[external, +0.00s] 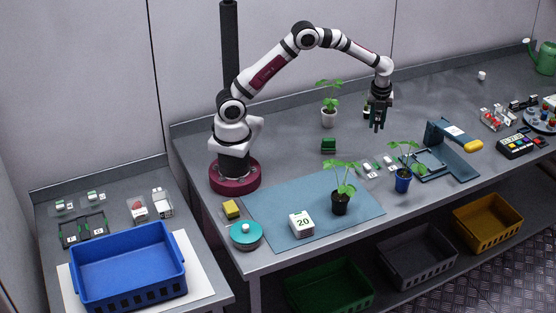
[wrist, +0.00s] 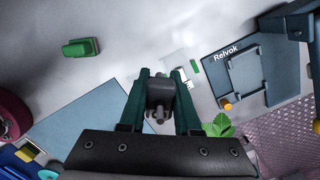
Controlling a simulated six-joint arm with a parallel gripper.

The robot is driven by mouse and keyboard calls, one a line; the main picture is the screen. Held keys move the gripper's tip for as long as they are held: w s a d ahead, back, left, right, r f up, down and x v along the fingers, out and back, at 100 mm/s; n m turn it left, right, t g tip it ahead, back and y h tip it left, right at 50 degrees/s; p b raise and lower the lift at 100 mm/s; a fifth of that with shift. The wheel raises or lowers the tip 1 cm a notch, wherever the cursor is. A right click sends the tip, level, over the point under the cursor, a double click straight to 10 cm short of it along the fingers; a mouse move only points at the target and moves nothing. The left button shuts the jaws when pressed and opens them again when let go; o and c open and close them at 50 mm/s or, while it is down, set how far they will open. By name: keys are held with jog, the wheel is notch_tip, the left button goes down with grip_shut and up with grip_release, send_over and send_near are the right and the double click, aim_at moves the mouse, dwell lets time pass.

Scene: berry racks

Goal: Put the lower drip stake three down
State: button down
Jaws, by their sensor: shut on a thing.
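My gripper (external: 377,125) hangs pointing down above the back middle of the bench, clear of the surface. In the wrist view my gripper (wrist: 160,105) has its two green fingers on either side of a small dark grey piece (wrist: 160,92), which I take to be drip stake three; its number cannot be read. In the external view the held piece is too small to make out. Potted seedlings stand in a black pot (external: 340,206), a blue pot (external: 402,184) and a white pot (external: 328,119). Which pot the stake belongs to cannot be told.
A blue stand (external: 465,165) marked Relvok stands right of the gripper. A green block (external: 328,146) lies to the left. Small clear trays (external: 366,171) with green and white pieces lie in front. Bare bench surrounds the green block.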

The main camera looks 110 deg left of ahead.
jog(key=s+d+r+n, duration=0.2)
jog(key=d+r+n, duration=0.3)
jog(key=d, duration=0.4)
jog(key=s+d+r+n+h, duration=0.1)
jog(key=d+r+n, duration=0.4)
jog(key=d, duration=0.4)
jog(key=s+d+r+n+g, duration=0.1)
jog(key=s+d+r+n, duration=0.1)
jog(key=d+r+n, duration=0.3)
jog(key=d+r, duration=0.1)
jog(key=d, duration=0.3)
jog(key=shift+s+r+n, duration=0.3)
jog(key=shift+r+n, duration=0.05)
jog(key=shift+n, duration=0.05)
jog(key=shift+d, duration=0.1)
